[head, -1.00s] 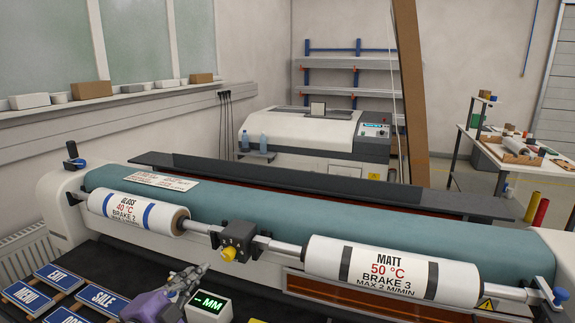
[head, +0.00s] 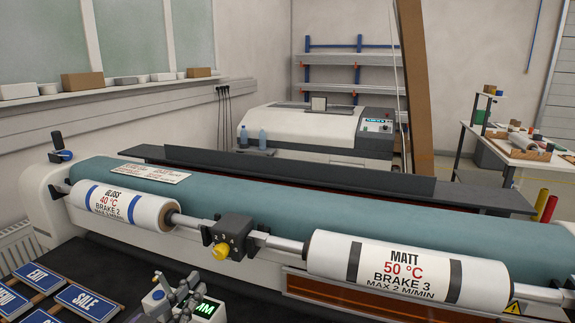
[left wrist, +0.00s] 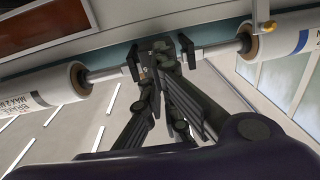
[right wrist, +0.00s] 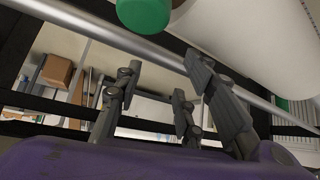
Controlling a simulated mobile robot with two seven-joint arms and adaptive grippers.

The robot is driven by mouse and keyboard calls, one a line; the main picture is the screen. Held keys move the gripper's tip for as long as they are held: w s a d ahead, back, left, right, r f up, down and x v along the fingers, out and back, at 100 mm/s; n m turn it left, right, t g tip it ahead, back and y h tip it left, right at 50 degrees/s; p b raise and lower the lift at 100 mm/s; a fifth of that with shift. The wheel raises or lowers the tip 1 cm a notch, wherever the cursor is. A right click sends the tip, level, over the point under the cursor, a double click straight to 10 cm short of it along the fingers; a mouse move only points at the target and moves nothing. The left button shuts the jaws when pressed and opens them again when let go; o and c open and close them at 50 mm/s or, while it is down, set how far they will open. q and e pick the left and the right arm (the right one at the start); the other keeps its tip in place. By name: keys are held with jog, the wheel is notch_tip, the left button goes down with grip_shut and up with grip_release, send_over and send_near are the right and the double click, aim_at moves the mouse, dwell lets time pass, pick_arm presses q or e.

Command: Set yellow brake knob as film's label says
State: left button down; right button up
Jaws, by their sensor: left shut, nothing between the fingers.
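The yellow brake knob (head: 220,251) sits on the front of a black brake block (head: 234,234) on the bar between two film rolls. Its setting is too small to read. The left roll (head: 125,205) is labelled GLOSS, 40 °C, BRAKE 2. The right roll (head: 408,270) is labelled MATT, 50 °C, BRAKE 3, MAX 2 M/MIN. My left gripper (head: 176,287) is shut and empty, below and left of the knob, apart from it in the head view. In the left wrist view its fingers (left wrist: 168,60) cover part of the block. My right gripper (right wrist: 160,62) is open and empty.
Blue signs (head: 85,302) lie at the lower left. The laminator's teal roller (head: 300,215) runs behind the rolls. In the right wrist view a green round part (right wrist: 143,14) hangs near the fingers.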

aim_at(221, 251)
pick_arm(q)
jog(key=shift+m+h, duration=0.3)
jog(key=shift+h, duration=0.1)
jog(key=x, duration=0.3)
jog(key=d+x, duration=0.1)
jog(key=x, duration=0.2)
jog(key=shift+d+r, duration=0.1)
jog(key=shift+d, duration=0.05)
jog(key=shift+w, duration=0.1)
jog(key=shift+d+r+p, duration=0.1)
jog(key=shift+r+p, duration=0.1)
jog(key=shift+p, duration=0.1)
